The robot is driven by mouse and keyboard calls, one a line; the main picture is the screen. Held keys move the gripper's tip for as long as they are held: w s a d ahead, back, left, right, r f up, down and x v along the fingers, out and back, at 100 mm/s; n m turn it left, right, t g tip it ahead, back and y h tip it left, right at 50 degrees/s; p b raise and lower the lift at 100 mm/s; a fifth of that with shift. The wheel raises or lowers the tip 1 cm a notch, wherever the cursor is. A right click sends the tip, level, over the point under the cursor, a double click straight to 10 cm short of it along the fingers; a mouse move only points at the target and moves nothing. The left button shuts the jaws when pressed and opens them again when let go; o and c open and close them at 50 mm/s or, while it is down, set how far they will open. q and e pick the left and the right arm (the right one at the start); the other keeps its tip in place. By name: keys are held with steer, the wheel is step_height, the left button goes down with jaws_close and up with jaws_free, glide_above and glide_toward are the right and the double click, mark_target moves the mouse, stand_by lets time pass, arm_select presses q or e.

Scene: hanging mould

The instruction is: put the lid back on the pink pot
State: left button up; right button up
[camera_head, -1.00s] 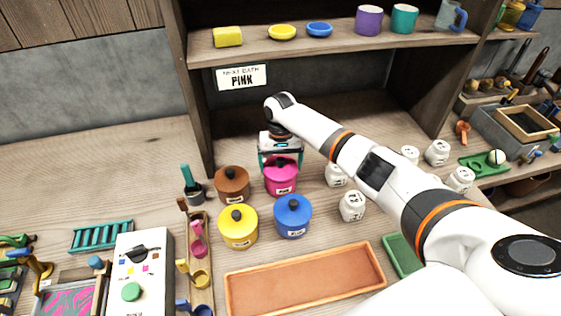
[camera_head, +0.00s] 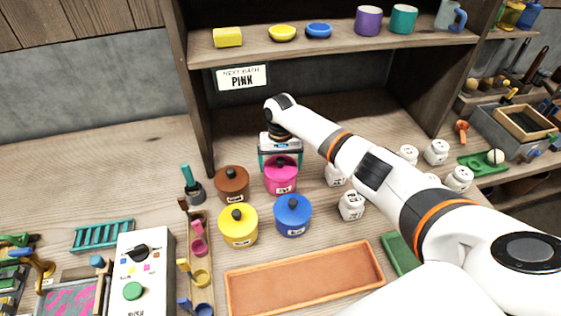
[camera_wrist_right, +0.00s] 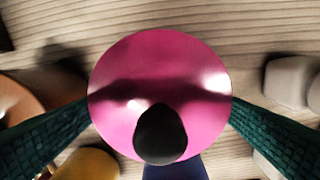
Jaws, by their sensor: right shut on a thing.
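The pink pot (camera_head: 281,185) stands on the bench below the shelf, its label facing me. The pink lid (camera_head: 283,173) shows at the top of the pot, in line with it; I cannot tell whether it is fully seated. My right gripper (camera_head: 281,158) reaches down over the pot from behind. In the right wrist view, its green fingers lie on both sides of the round pink lid (camera_wrist_right: 160,75) with its black knob (camera_wrist_right: 160,135), and it is shut on the lid. The pot's body is hidden under the lid there. My left gripper is not in view.
Brown (camera_head: 232,185), yellow (camera_head: 238,226) and blue (camera_head: 293,217) lidded pots stand close by. Several white jars (camera_head: 352,206) stand to the right. An empty terracotta tray (camera_head: 305,280) lies in front. A sign (camera_head: 242,76) reading PINK hangs on the shelf.

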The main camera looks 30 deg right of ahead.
steer(key=shift+p, duration=0.3)
stand_by(0.5)
stand_by(0.4)
steer(key=o, duration=0.6)
step_height(320, 180, up, 7)
steer(key=p, duration=0.7)
steer(key=shift+p, duration=0.4)
jaws_close()
stand_by(0.5)
